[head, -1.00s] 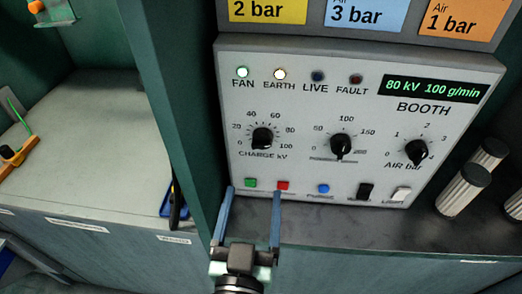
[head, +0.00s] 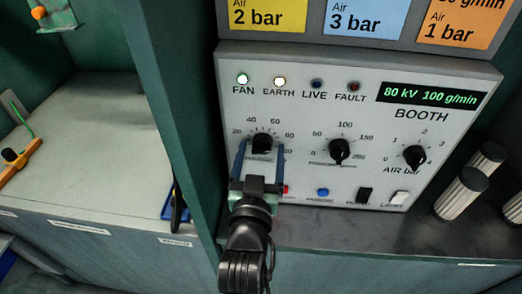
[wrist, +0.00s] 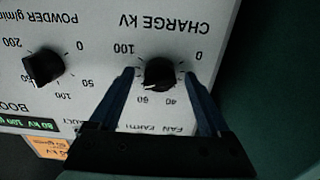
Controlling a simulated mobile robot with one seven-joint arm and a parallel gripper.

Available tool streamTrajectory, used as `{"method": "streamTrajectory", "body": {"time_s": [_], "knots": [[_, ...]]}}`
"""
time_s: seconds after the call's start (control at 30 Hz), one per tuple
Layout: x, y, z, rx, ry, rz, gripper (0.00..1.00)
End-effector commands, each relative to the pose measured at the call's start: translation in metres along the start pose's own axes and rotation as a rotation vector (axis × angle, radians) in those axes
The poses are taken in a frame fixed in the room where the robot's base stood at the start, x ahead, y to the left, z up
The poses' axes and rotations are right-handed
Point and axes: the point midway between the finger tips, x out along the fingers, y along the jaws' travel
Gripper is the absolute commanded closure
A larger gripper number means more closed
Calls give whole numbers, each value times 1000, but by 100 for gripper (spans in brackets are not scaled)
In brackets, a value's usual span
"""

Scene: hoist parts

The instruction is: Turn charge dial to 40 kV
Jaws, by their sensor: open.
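The charge dial (head: 262,143) is a black knob on the white booth panel, with a scale from 0 to 100. It also shows upside down in the wrist view (wrist: 160,74), where its white mark points down-left, near or past the 60. The panel display (head: 432,96) reads 80 kV and 100 g/min. My gripper (head: 260,146) is open, its two blue fingers on either side of the charge dial. In the wrist view my gripper (wrist: 159,73) shows a small gap between each fingertip and the knob. The fingers and palm hide parts of the scale labels and the buttons below.
The powder dial (head: 339,151) and air dial (head: 414,157) are to the right. A blue button (head: 323,192), a black switch (head: 364,195) and a white switch (head: 399,198) line the panel's lower edge. Ribbed cylinders (head: 461,194) stand at right. A green post borders the panel's left.

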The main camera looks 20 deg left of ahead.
Motion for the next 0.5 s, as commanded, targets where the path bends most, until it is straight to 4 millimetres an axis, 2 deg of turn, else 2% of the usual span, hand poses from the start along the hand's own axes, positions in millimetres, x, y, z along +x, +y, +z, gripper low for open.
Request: {"method": "streamTrajectory", "body": {"time_s": [0.33,0.37,0.5], "knots": [[4,0,0,0,0,0,19],[4,0,0,0,0,0,23],[4,0,0,0,0,0,48]]}}
